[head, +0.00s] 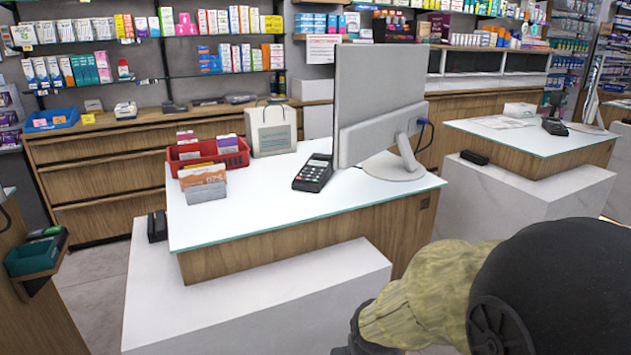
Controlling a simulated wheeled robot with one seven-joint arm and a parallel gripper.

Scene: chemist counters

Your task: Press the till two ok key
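A dark card terminal (313,172) with a keypad lies on the white top of the near counter (250,215), left of the monitor's base. Its keys are too small to tell the ok key apart. A second dark terminal (555,126) stands on the counter at the right (540,143), partly in front of another screen's stand. I cannot tell from any label which one belongs to till two. My arm shows at the bottom right, in front of the near counter. My gripper is not in view.
A large grey monitor (375,105) stands right beside the near terminal. A red tray (208,155) with small boxes, leaflet cards (203,185) and a paper bag (272,128) stand to its left. The front of the near counter top is clear. A white ledge (260,300) juts out below.

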